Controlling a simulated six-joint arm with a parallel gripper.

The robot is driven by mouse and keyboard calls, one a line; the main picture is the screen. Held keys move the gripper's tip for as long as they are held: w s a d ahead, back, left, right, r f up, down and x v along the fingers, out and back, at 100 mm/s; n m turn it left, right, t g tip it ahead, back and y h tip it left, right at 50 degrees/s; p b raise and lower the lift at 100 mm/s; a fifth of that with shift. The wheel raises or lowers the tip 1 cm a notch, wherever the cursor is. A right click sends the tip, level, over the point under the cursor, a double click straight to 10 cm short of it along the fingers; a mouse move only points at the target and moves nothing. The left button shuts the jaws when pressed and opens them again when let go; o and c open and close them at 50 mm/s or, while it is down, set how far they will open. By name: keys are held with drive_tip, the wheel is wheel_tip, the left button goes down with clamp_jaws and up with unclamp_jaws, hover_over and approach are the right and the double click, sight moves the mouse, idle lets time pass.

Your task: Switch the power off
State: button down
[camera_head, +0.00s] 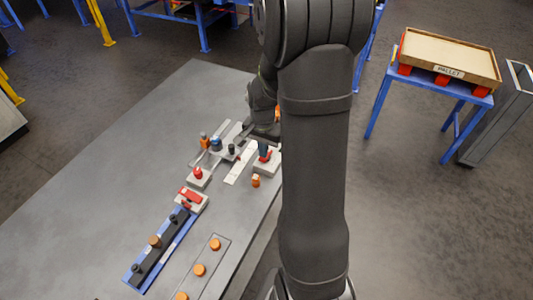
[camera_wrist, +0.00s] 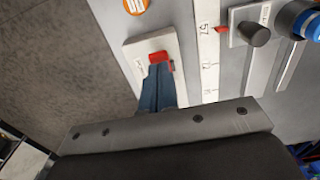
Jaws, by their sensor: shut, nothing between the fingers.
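A red switch (camera_wrist: 159,57) sits on a pale plate (camera_wrist: 132,53) in the wrist view. The same plate shows in the head view (camera_head: 262,170) near the right edge of the grey table, with a bit of red (camera_head: 266,157) on it. My gripper (camera_wrist: 158,70) is shut and empty, its blue fingers pointing down at the switch. The fingertips overlap the red part in the wrist view; I cannot tell whether they touch it. They hide part of the switch. My gripper (camera_head: 264,155) is partly hidden by my arm in the head view.
Beside the plate lie a white scale (camera_wrist: 208,50) with a red pointer, a dark knob (camera_wrist: 254,34), a blue knob (camera_wrist: 306,22) and an orange disc (camera_wrist: 136,6). A red button (camera_head: 198,173), a red-handled device (camera_head: 190,197) and a blue rail (camera_head: 139,276) stand further left.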

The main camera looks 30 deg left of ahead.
drive_tip(key=shift+f, duration=0.7)
idle(0.3)
drive_tip(key=shift+r, duration=3.55)
drive_tip(key=shift+f, duration=0.15)
wheel_tip(320, 180, down, 7)
drive_tip(key=shift+r, duration=0.2)
drive_tip(key=w+r+g, duration=0.1)
drive_tip(key=w+r, duration=0.1)
drive_tip(key=r, duration=0.5)
drive_tip(key=w+r+g, duration=0.1)
drive_tip(key=w+r, duration=0.2)
drive_tip(key=r, duration=0.5)
drive_tip(key=shift+w+r, duration=0.3)
